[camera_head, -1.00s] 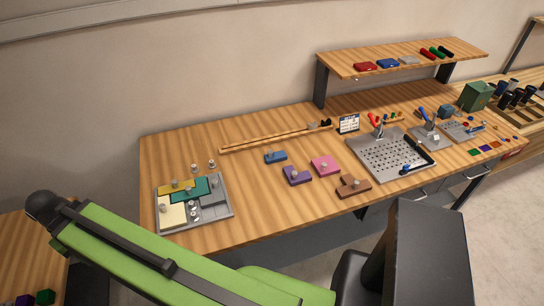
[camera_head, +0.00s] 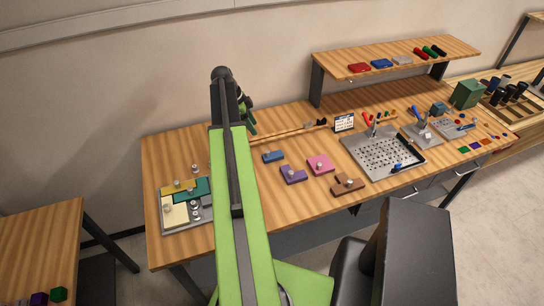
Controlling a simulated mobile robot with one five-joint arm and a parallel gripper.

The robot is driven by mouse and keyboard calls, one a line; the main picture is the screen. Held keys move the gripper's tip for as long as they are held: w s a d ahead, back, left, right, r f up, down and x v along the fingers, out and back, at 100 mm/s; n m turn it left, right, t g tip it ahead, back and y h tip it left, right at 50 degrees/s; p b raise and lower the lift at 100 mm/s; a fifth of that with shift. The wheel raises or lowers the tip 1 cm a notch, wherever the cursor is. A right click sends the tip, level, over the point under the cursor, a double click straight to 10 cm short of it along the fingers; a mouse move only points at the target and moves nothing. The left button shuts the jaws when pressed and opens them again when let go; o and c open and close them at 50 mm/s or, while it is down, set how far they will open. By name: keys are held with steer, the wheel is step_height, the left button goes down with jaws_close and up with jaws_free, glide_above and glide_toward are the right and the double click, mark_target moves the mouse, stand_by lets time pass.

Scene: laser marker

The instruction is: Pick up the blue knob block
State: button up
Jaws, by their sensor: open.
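The blue knob block (camera_head: 273,156) lies on the wooden workbench (camera_head: 320,210), a small flat blue block with a grey knob on top. It is clear of the other blocks, just right of my raised green arm. My arm crosses the left part of the bench from the bottom of the picture, with its black joint at the top. A short black and green part of my arm shows beside it, above and left of the blue block. I cannot make out my gripper's fingers, which the arm seems to hide.
Purple (camera_head: 293,175), pink (camera_head: 321,165) and brown (camera_head: 347,185) knob blocks lie nearby. A grey tray (camera_head: 185,226) with knob pieces is at left, partly behind my arm. A perforated metal plate (camera_head: 383,155) stands at right. A long wooden stick (camera_head: 288,132) lies behind the blue block.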

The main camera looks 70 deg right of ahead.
steer(key=b, duration=1.1)
glide_toward(268, 151)
steer(key=x, duration=0.5)
steer(key=shift+d, duration=0.1)
steer(key=b+x, duration=0.4)
steer(key=x, duration=0.1)
steer(key=shift+f+b, duration=0.25)
steer(key=shift+b, duration=0.05)
steer(key=shift+r, duration=0.15)
steer(key=shift+c, duration=0.4)
jaws_close()
